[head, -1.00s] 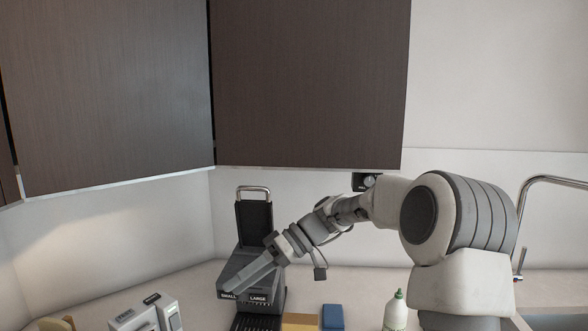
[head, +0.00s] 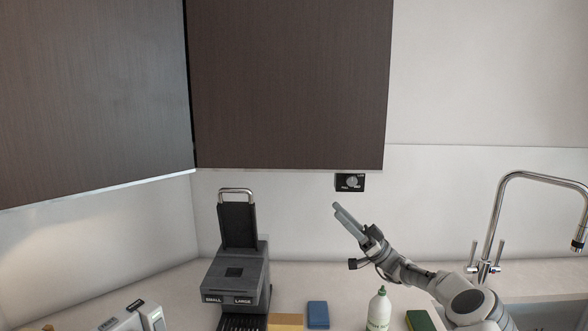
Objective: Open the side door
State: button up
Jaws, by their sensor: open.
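Two dark wood-grain wall cabinet doors are in the head view: the left cabinet door (head: 90,95) and the right cabinet door (head: 288,85). Both look shut, with a narrow dark gap between them. I cannot tell which one is the side door, and no handle shows on either. My gripper (head: 343,212) is below the right cabinet door, near its lower right corner, and apart from it. Its two fingers point up and left. They look parted and hold nothing.
A black coffee machine (head: 238,272) stands on the counter. A white bottle (head: 379,308), a blue sponge (head: 317,314) and a green sponge (head: 419,320) are near the front. A tap (head: 497,225) rises at the right. A small black dial box (head: 350,182) is on the wall.

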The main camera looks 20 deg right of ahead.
aim_at(296, 171)
jog(key=p+x, duration=0.4)
jog(key=x, duration=1.3)
jog(key=shift+a+p, duration=0.1)
jog(key=shift+p, duration=0.2)
grip_shut()
dwell(0.5)
